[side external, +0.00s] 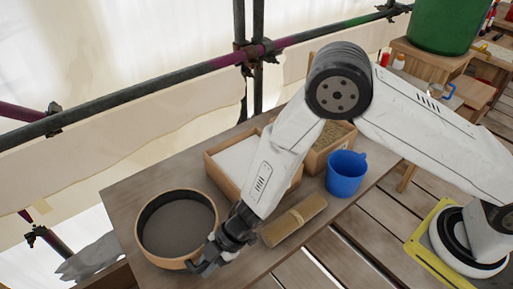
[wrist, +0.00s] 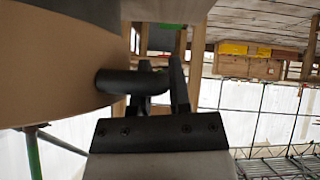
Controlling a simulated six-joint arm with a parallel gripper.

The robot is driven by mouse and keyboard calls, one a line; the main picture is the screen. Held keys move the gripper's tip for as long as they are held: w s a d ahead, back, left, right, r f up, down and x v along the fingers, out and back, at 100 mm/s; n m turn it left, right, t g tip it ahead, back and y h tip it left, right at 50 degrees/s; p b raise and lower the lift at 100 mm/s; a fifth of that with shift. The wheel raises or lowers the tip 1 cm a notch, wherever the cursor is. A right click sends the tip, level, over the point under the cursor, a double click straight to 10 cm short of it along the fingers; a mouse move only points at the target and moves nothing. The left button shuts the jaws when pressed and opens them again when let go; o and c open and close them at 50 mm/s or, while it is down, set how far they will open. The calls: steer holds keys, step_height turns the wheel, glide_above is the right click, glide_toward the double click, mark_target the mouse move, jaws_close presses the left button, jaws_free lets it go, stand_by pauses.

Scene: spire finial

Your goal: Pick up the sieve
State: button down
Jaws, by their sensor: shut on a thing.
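The sieve (side external: 178,263) is a round, shallow wooden hoop with a dark inside, at the left end of the wooden table. In the wrist view its tan outer wall (wrist: 50,75) fills the left side, close up.
A wooden box of white material (side external: 238,160) and a box of grainy material (side external: 325,150) stand behind my arm. Scaffold pipes (side external: 150,95) run behind the table (side external: 125,190).

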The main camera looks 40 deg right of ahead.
steer(key=shift+r, duration=0.15)
steer(key=shift+r, duration=0.75)
steer(key=s+d+r, duration=0.8)
steer(key=s+r, duration=0.3)
steer(key=shift+d, duration=0.35)
steer(key=shift+w+r, duration=0.1)
steer(key=shift+w, duration=0.05)
stand_by(0.8)
